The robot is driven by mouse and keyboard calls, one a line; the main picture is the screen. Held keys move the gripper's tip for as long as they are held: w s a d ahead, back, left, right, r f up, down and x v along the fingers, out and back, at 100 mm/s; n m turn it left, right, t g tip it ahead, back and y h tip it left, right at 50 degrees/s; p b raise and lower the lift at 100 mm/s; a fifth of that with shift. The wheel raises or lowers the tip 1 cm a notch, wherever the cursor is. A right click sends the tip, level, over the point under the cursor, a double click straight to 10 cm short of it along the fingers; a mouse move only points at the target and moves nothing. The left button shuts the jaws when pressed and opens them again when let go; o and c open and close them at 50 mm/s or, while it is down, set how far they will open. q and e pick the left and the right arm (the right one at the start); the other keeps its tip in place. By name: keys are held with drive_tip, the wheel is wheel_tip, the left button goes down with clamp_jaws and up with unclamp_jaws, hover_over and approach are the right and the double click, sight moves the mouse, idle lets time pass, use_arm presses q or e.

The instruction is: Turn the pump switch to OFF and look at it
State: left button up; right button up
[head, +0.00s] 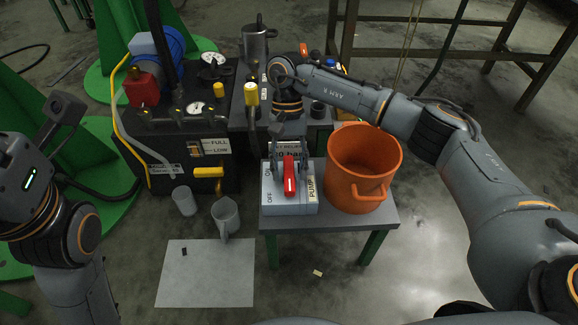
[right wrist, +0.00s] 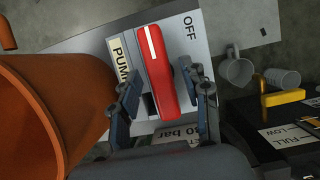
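The pump switch is a red handle (head: 290,176) with a white stripe, on a grey box (head: 288,208) labelled PUMP, with OFF at its left front. The striped end points toward the front of the box. In the right wrist view the red handle (right wrist: 155,75) lies between the fingers of my right gripper (right wrist: 162,98), with OFF up and right of it. My right gripper (head: 289,152) is open around the handle, with visible gaps on both sides. My left arm shows at the left edge, but its fingertips do not.
An orange bucket (head: 362,163) stands close to the right of the switch box on a small grey table (head: 340,220). A pitcher (head: 226,218) and a cup (head: 184,201) stand at the left near a white sheet (head: 205,275). A black machine (head: 185,155) is behind them.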

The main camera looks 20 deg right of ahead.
drive_tip(key=v, duration=1.2)
drive_tip(key=shift+w, duration=0.1)
